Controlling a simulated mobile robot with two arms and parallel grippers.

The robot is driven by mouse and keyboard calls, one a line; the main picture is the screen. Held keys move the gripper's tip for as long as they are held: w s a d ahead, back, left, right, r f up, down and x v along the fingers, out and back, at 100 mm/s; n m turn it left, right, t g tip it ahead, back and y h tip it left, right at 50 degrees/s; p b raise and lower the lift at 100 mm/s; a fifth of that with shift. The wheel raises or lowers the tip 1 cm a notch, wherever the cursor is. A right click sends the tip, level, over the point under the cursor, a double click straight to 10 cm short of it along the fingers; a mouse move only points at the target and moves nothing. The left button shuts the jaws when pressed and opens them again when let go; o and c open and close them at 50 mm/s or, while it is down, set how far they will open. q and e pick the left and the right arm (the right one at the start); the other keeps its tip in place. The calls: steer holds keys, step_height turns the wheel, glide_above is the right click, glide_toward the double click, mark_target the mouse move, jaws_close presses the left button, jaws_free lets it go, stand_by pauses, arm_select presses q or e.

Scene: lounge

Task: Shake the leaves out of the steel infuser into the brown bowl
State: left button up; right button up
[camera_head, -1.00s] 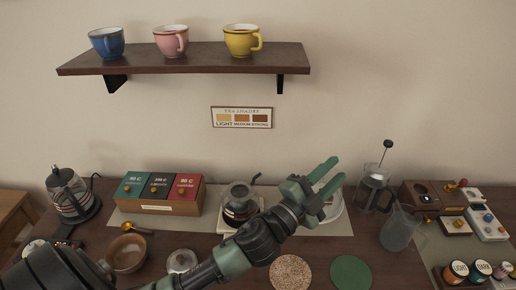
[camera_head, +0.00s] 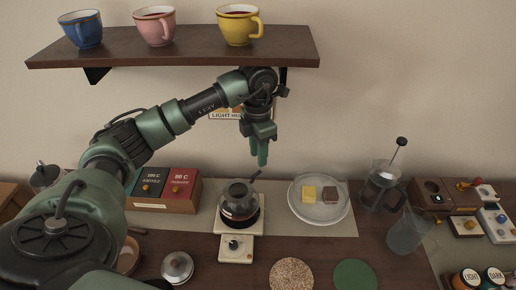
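The brown bowl (camera_head: 128,256) stands at the front left of the table, mostly hidden behind my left arm. A small round steel piece with a knob (camera_head: 177,267) sits to the right of the bowl; I cannot tell whether it is the infuser. No leaves can be made out. My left gripper (camera_head: 260,158) points down in front of the wall, above and behind the glass pot, touching nothing. Its fingers overlap in this view, so their gap is not clear. No held thing shows. My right gripper is out of view.
A glass pot (camera_head: 239,202) stands on a cream warmer. A plate (camera_head: 322,214) holds a yellow and a brown piece. A French press (camera_head: 380,188) and a glass jug (camera_head: 405,235) stand to the right. The shelf (camera_head: 180,46) with three cups is close above my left arm.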

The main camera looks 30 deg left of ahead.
mark_target(258, 172)
arm_select(q)
steer(key=shift+a, duration=0.25)
steer(key=shift+f+b, duration=0.35)
steer(key=shift+f, duration=0.2)
step_height(258, 172, down, 8)
steer(key=b, duration=0.5)
steer(key=shift+d+b, duration=0.1)
steer(key=shift+b, duration=0.2)
steer(key=shift+r, duration=0.1)
jaws_close()
steer(key=shift+r, duration=0.2)
steer(key=shift+r+p, duration=0.65)
steer(key=shift+r, duration=0.3)
